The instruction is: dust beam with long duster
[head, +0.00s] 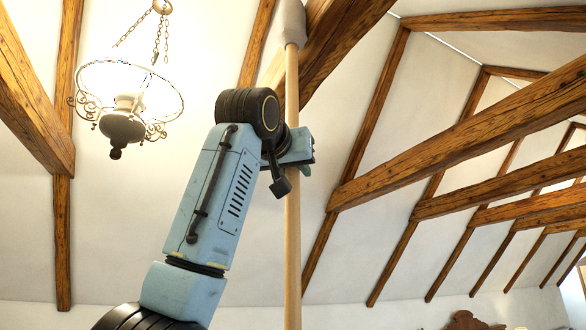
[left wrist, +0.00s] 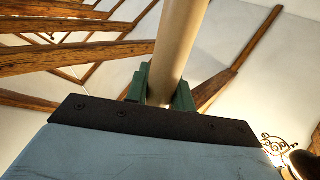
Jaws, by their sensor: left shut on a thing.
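The long duster has a pale wooden pole (head: 292,200) that stands nearly upright in the head view. Its light grey head (head: 291,22) is at the top edge, in front of or against a dark wooden beam (head: 340,40); I cannot tell whether they touch. My left gripper (head: 298,150) is shut around the pole, below the duster head. In the left wrist view, the pole (left wrist: 180,45) runs up between the two green fingers (left wrist: 160,88). The duster head is out of that view. My right gripper is not in view.
A lit hanging lamp (head: 122,125) on chains is at the upper left. A thick beam (head: 470,130) crosses the right side, with several more behind it. Another beam (head: 30,105) is at the left. A carved wooden furniture top (head: 465,321) shows at the bottom right.

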